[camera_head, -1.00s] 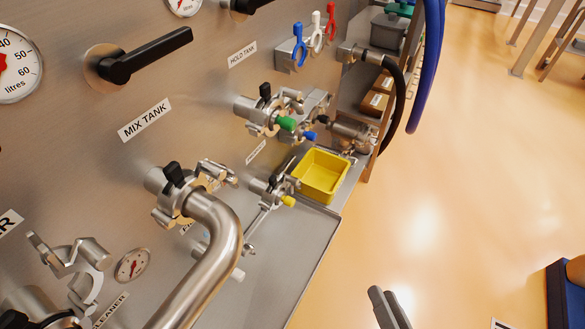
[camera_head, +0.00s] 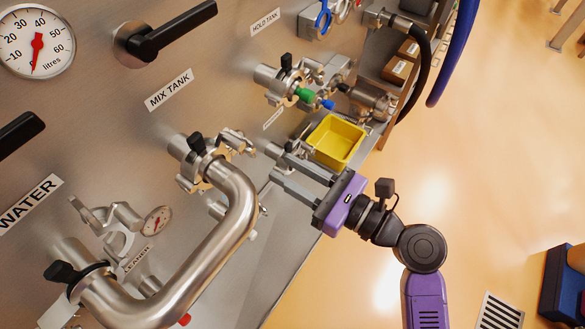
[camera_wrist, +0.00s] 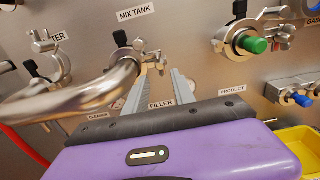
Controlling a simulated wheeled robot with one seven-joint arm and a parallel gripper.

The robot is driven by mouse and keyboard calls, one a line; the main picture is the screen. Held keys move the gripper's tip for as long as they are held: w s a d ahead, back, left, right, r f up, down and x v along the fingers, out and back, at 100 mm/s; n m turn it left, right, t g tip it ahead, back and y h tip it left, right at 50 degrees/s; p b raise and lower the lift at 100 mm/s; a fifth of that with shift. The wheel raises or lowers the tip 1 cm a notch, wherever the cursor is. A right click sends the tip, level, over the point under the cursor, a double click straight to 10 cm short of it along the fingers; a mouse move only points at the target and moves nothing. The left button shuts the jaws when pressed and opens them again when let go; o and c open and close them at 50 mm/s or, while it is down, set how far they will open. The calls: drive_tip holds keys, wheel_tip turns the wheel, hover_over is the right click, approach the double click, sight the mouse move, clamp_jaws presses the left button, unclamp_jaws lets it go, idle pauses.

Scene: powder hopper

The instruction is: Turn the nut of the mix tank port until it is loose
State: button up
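The mix tank port (camera_head: 190,150) is on the steel panel below the MIX TANK label (camera_head: 168,90). A clamp with a black knob joins it to a bent steel pipe (camera_head: 235,190). The clamp's nut and bolt end (camera_head: 236,142) stick out to the right of the port. They also show in the wrist view as the clamp's nut end (camera_wrist: 155,58). My gripper (camera_head: 269,161) is open and empty, its fingers pointing left toward the nut. In the wrist view my gripper's fingertips (camera_wrist: 162,72) are apart, just below the nut; I cannot tell whether they touch it.
A yellow bin (camera_head: 336,141) stands right beside my gripper. The HOLD TANK side has a clamped port with a green plug (camera_head: 304,94). The pipe runs down to a lower left clamped port (camera_head: 72,275).

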sight(255, 153)
drive_tip(key=x, duration=0.7)
drive_tip(key=shift+r, duration=0.15)
drive_tip(key=shift+p+x, duration=0.3)
drive_tip(key=shift+x, duration=0.55)
clamp_jaws()
